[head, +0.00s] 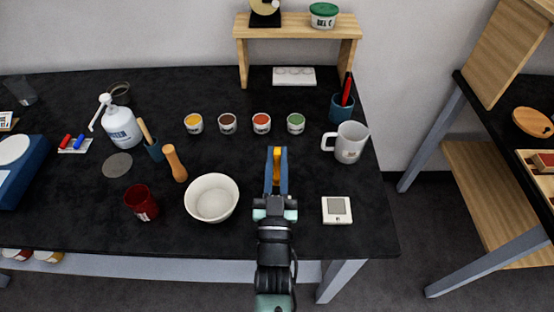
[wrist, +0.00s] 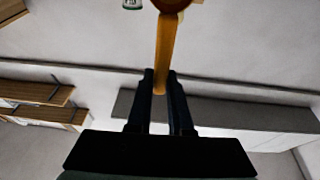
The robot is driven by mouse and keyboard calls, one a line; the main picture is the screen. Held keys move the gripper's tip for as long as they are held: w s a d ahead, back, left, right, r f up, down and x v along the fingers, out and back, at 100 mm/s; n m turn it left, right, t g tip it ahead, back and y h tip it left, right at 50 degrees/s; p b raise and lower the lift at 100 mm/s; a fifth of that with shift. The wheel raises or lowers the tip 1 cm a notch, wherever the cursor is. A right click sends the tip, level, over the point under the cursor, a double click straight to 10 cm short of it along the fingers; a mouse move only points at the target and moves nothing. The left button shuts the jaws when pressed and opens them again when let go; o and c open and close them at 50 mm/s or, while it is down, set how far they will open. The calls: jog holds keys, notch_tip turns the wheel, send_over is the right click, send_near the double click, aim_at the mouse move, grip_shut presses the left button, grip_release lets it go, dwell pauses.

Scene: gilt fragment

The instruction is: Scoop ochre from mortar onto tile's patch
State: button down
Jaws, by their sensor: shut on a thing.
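My gripper (head: 277,153) is shut on an orange-brown wooden tool (head: 276,168), above the table right of the mortar. In the wrist view the tool (wrist: 165,50) stands between the fingers (wrist: 161,76), its rounded wider end cut off at the top edge. I cannot tell whether it carries any ochre. The mortar, a white bowl (head: 211,198), stands upright on the black table; its inside looks pale grey and no ochre shows clearly. A white slab with faint round marks (head: 294,76), possibly the tile, lies under the small shelf.
Several small pots, one yellow (head: 194,123), stand in a row behind my gripper. A dark red cup (head: 142,203) stands left of the mortar.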

aim_at(277, 149)
jog(key=shift+r, duration=0.35)
jog(key=shift+r, duration=0.1)
jog(key=shift+r+p, duration=1.3)
jog(key=shift+r, duration=0.2)
jog(key=shift+f, duration=0.1)
